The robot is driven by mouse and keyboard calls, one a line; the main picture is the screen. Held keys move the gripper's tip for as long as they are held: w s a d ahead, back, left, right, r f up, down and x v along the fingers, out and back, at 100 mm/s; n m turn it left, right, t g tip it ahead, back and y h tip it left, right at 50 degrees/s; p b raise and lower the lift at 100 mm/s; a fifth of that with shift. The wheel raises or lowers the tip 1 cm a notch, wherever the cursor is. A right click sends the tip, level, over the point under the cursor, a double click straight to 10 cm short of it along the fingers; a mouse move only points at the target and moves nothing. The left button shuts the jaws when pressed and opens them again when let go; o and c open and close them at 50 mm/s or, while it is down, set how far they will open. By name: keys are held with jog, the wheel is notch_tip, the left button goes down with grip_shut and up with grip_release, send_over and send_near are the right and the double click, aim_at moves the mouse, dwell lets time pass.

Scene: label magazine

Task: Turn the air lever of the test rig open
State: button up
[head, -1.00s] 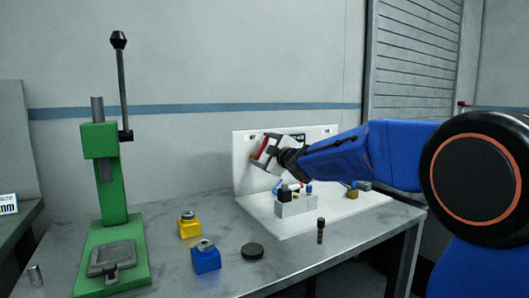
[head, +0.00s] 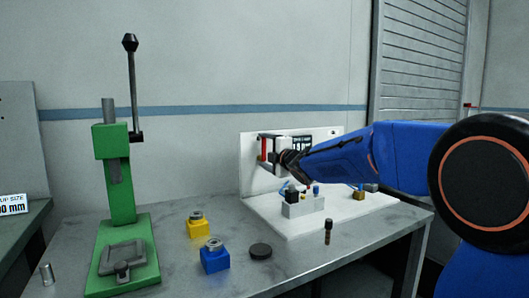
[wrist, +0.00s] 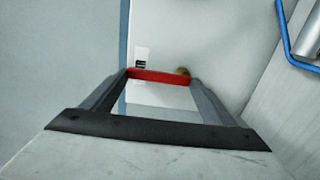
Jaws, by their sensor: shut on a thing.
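The test rig is a white panel and base (head: 250,165) at the back right of the bench. A red lever (head: 264,148) stands close to upright at the left part of the panel. My gripper (head: 267,149) is at the panel and shut on the red lever. In the wrist view the red lever (wrist: 159,77) lies across between the two fingertips of my gripper (wrist: 158,80), touching both. The lever's pivot is mostly hidden; a small brassy part (wrist: 183,71) shows behind its right end.
A grey block with small fittings (head: 303,206) stands on the rig's base below my gripper. A blue tube (wrist: 285,40) runs at the right in the wrist view. A green press (head: 120,200), yellow block (head: 198,228), blue block (head: 214,260) and black disc (head: 260,250) stand leftward.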

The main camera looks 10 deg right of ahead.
jog(key=shift+r, duration=0.4)
jog(key=o, duration=1.4)
jog(key=shift+s, duration=0.1)
jog(key=shift+f, duration=0.15)
jog(key=v, duration=1.7)
jog(key=shift+s, duration=0.15)
jog(key=shift+d, duration=0.1)
